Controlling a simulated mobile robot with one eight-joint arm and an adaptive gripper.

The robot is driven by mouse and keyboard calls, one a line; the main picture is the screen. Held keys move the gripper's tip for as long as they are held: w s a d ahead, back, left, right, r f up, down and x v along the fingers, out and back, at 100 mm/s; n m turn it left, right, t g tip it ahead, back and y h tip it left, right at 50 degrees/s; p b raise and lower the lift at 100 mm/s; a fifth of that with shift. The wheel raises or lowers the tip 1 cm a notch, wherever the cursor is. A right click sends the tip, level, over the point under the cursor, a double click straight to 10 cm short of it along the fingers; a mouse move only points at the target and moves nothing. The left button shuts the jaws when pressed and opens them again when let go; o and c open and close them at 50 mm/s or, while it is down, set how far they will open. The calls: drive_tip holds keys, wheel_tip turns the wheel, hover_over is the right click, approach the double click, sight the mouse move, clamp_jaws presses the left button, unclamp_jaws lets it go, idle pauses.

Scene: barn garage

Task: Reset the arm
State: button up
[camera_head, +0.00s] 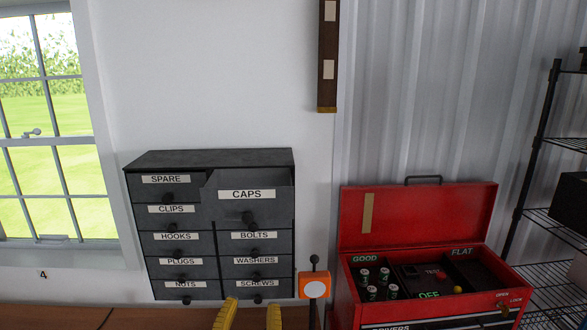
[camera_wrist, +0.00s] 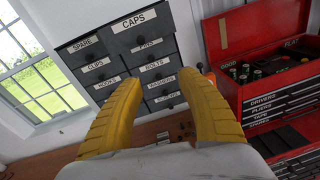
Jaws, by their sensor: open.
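My gripper (camera_head: 246,314) shows as two yellow fingers at the bottom edge of the head view, in front of the lower part of the drawer cabinet. In the wrist view my gripper (camera_wrist: 160,100) is open, its fingers apart with nothing between them. The rest of my arm is out of the head view.
A dark drawer cabinet (camera_head: 210,158) stands by the wall; its CAPS drawer (camera_head: 245,208) sticks out. An open red toolbox (camera_head: 420,218) stands right, with batteries (camera_head: 371,293) inside. An orange device (camera_head: 314,285) sits between. A wire shelf (camera_head: 562,225) is far right.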

drive_tip(key=w+d+f+m+g+h+b, duration=0.25)
drive_tip(key=d+f+m+b, duration=0.55)
drive_tip(key=f, duration=0.4)
drive_tip(key=w+d+f+m+g+h+b, duration=0.15)
drive_tip(key=d+f+m+g+b, duration=0.25)
drive_tip(key=d+f+m+b, duration=0.6)
drive_tip(key=s+d+f+m+g+y+b, duration=0.1)
drive_tip(key=s+d+f+m+y+b, duration=0.1)
drive_tip(key=s+d+f+m+b, duration=0.2)
drive_tip(key=s+d+f+m+g+y+b, duration=0.2)
drive_tip(key=s+d+f+m+b, duration=0.1)
drive_tip(key=f+m+b, duration=0.8)
wheel_tip(320, 180, down, 5)
drive_tip(key=shift+s+d+r+m, duration=0.1)
drive_tip(key=shift+s+d+m, duration=0.25)
drive_tip(key=shift+d+m, duration=0.25)
drive_tip(key=shift+a, duration=0.15)
